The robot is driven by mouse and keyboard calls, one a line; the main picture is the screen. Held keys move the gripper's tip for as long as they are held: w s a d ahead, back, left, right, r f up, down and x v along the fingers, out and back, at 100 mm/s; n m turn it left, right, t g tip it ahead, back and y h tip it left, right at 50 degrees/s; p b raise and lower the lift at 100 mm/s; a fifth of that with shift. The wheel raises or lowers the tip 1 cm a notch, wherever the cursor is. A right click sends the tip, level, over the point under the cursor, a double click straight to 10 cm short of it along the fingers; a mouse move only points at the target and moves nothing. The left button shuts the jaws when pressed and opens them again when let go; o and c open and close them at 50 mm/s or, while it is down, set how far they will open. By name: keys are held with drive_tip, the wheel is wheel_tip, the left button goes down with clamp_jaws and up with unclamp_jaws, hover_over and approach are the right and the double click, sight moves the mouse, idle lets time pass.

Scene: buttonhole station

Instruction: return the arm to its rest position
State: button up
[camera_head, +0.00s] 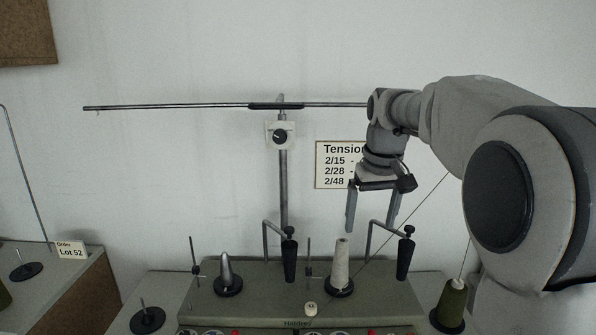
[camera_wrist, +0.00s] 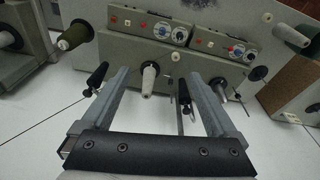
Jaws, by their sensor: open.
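My gripper (camera_head: 369,218) points down above the machine (camera_head: 260,305), with its two fingers apart. In the head view the pale cone (camera_head: 341,265) stands upright on the machine's top, below the fingers and apart from them. In the wrist view my gripper (camera_wrist: 166,78) shows both fingers spread and nothing held between them. The pale cone shows beyond the fingers in the wrist view (camera_wrist: 149,80). My arm reaches in from the right of the head view.
A horizontal rod (camera_head: 180,107) on a post (camera_head: 283,190) stands behind the machine. Black-handled bent rods (camera_head: 290,258) (camera_head: 405,258) rise near the cone. An olive cone (camera_head: 451,303) stands at right. A tension sign (camera_head: 335,165) is on the wall. A Lot 52 card (camera_head: 71,250) is at left.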

drive_tip(key=s+r+t, duration=0.2)
drive_tip(key=s, duration=1.2)
drive_tip(key=s+f, duration=0.3)
drive_tip(key=s, duration=0.3)
drive_tip(key=s+f+m+t, duration=0.1)
drive_tip(key=s+f, duration=0.3)
drive_tip(key=s, duration=0.3)
drive_tip(key=shift+s+a+m, duration=0.2)
drive_tip(key=shift+m, duration=0.1)
